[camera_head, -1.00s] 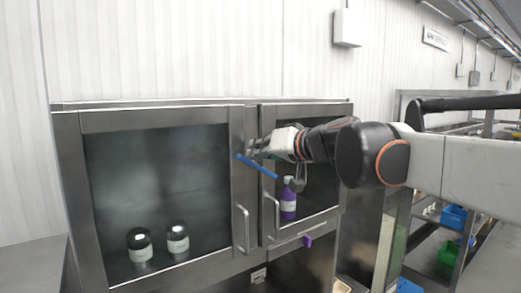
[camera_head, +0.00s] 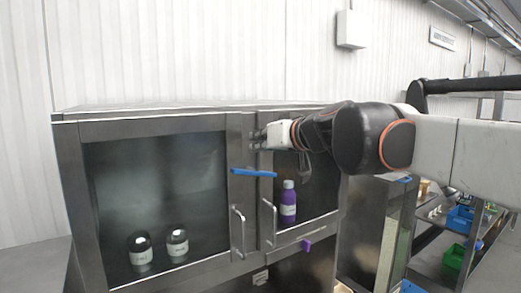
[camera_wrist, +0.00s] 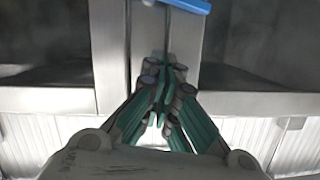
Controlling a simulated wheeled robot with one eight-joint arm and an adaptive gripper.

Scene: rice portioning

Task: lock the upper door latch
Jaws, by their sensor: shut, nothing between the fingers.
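The upper latch (camera_head: 254,172) is a blue bar on the front of a steel cabinet. It lies nearly level across the seam between the left door (camera_head: 240,200) and the right door (camera_head: 266,219). Part of the latch (camera_wrist: 190,4) also shows at the top edge of the wrist view. My gripper (camera_head: 258,138) is in front of the upper door frames, above the latch and apart from it. In the wrist view, its green-sided fingers (camera_wrist: 165,88) are shut with nothing between them, in front of the door seam. Both doors look closed.
A small purple piece (camera_head: 307,245) is on the cabinet below the right door. Shelves with blue and green bins (camera_head: 455,257) stand at right.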

